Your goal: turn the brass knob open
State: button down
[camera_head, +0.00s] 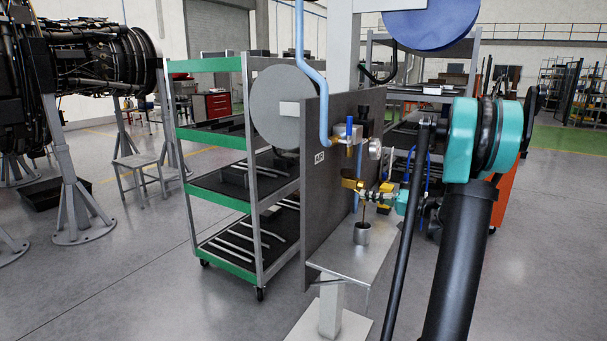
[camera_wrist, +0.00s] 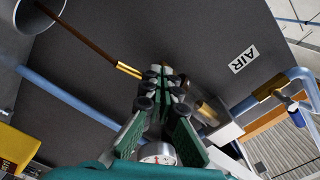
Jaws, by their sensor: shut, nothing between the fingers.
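A brass-coloured piece (camera_head: 350,183), which looks like the knob, stands out from the grey panel (camera_head: 318,195) below the blue pipe's valve. In the wrist view a brass cylinder (camera_wrist: 206,112) shows to the right of the fingers, partly hidden by them; I cannot be sure it is the same piece. My gripper (camera_head: 383,196) reaches in from the right at about the brass piece's height. In the wrist view my gripper (camera_wrist: 162,76) has its fingers together in front of the panel, empty. Contact with the brass piece cannot be made out.
A blue-handled valve (camera_head: 349,131) sits above on the blue pipe (camera_head: 323,110). A thin rod stands in a metal cup (camera_head: 362,233) on the shelf (camera_head: 345,258). A yellow object (camera_wrist: 15,148) is at the wrist view's left. A green-edged cart (camera_head: 235,195) stands left of the panel.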

dwell(0.4)
jog(key=v, duration=0.6)
jog(key=shift+s+f, duration=0.2)
jog(key=shift+f, duration=0.15)
jog(key=shift+a+r, duration=0.1)
jog(key=w+a+r, duration=0.2)
jog(key=a, duration=0.3)
jog(key=shift+a+r, duration=0.3)
jog(key=shift+a, duration=0.05)
dwell(0.5)
jog(key=shift+w, duration=0.15)
